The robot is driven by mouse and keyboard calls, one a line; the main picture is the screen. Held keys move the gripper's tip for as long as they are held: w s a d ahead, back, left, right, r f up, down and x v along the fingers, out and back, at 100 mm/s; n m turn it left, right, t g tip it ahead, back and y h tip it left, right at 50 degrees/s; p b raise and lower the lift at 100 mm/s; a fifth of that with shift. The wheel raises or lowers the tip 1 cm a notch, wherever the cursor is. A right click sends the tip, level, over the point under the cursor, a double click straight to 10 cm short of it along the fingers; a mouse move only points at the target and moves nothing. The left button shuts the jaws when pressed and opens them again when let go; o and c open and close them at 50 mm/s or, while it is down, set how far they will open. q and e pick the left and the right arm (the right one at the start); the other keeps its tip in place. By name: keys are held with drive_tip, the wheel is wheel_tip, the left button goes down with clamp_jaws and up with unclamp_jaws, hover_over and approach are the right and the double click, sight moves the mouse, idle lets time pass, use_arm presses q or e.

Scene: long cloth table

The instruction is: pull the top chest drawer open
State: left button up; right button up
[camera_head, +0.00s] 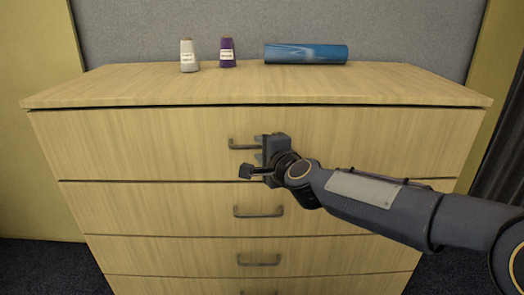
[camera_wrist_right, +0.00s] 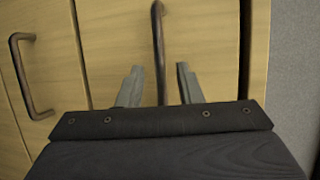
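The wooden chest (camera_head: 130,210) stands in front of me with its drawers flush in the front. The top drawer (camera_head: 390,140) looks shut. Its dark bar handle (camera_head: 240,146) shows just left of my right gripper (camera_head: 258,158), which hides the handle's right part. In the right wrist view the two fingers of the right gripper (camera_wrist_right: 158,88) are apart, with the top handle (camera_wrist_right: 158,45) running down between them. I see a gap on each side of the handle. The left gripper is not in view.
Lower drawers have handles too, the second one (camera_head: 258,212) below my gripper. A grey panel (camera_head: 370,25) stands behind.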

clamp_jaws()
idle(0.4)
